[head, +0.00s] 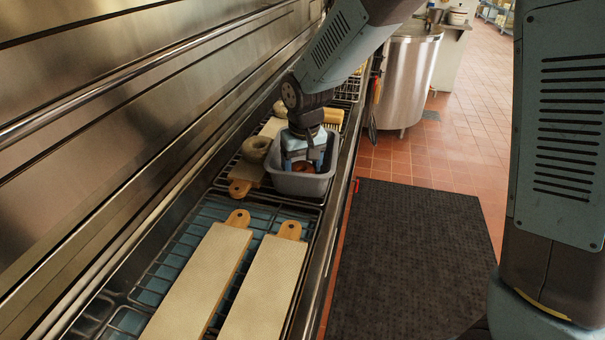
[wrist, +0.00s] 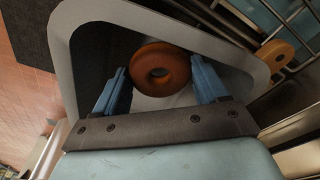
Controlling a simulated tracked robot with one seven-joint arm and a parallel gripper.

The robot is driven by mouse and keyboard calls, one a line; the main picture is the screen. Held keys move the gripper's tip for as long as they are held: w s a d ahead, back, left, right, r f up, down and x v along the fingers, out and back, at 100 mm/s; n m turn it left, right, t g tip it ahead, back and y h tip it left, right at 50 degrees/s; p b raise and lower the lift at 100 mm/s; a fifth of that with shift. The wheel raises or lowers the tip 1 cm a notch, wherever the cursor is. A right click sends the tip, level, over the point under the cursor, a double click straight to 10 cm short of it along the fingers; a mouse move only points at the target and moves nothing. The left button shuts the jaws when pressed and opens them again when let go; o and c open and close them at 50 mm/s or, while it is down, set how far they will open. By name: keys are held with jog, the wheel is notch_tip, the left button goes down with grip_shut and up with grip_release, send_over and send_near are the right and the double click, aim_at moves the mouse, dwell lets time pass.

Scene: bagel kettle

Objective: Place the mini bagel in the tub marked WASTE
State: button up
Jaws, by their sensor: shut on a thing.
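An orange-brown mini bagel (wrist: 180,62) is between the two blue fingertips of my gripper (wrist: 160,80) in the wrist view. My gripper (head: 303,160) is shut on it and reaches down into a grey tub (head: 300,186) in the head view. The bagel (head: 303,167) shows low between the fingers, within the tub's opening. The tub's rim (wrist: 62,45) surrounds the bagel in the wrist view. No marking on the tub can be read. Whether the bagel touches the tub's floor, I cannot tell.
A dark, greyish bagel (head: 255,149) lies on a board left of the tub. Two long pale boards (head: 200,283) with wooden handles lie in front on the wire rack. A yellow item (head: 333,117) is just behind the tub. A steel kettle (head: 408,75) stands beyond.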

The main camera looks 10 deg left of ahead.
jog(key=shift+f, duration=1.3)
jog(key=o, duration=0.8)
jog(key=shift+f, duration=0.1)
jog(key=shift+c, duration=0.2)
notch_tip(320, 180, up, 12)
jog(key=s, duration=0.1)
jog(key=shift+d, duration=0.4)
jog(key=shift+s+d, duration=0.1)
